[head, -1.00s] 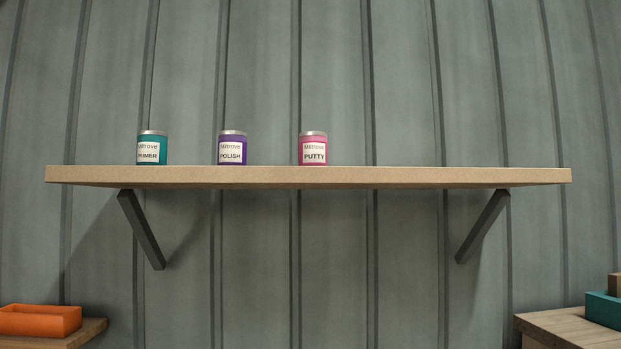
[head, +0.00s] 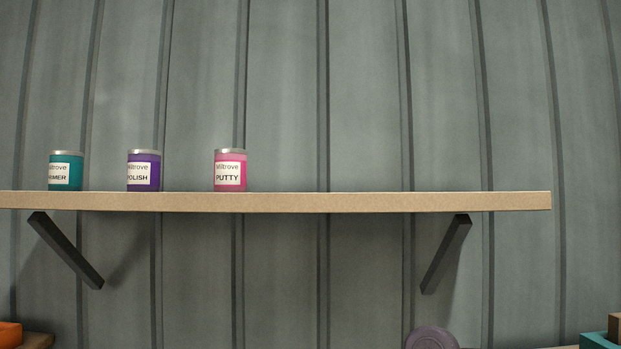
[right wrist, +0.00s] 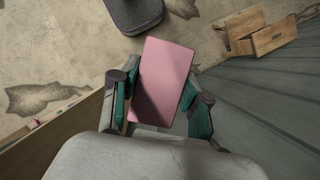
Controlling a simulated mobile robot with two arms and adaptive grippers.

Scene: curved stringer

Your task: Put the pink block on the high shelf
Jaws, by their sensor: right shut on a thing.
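The pink block (right wrist: 162,78) is held between the fingers of my right gripper (right wrist: 160,108) in the right wrist view. The gripper is shut on it, and the block sticks out past the fingertips. The high shelf (head: 300,202) is a pale wooden board on the wall in the head view. On its left part stand a teal can (head: 66,171), a purple can (head: 144,171) and a pink PUTTY can (head: 230,170). A round purple-grey part (head: 431,339), seemingly of my own arm, shows at the bottom edge. My left gripper is not in view.
The shelf top right of the PUTTY can is free. Two dark brackets (head: 66,250) (head: 446,254) support the board. An orange tray (head: 9,335) is at the lower left and a teal box (head: 601,340) at the lower right. Wooden boxes (right wrist: 258,36) stand below in the wrist view.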

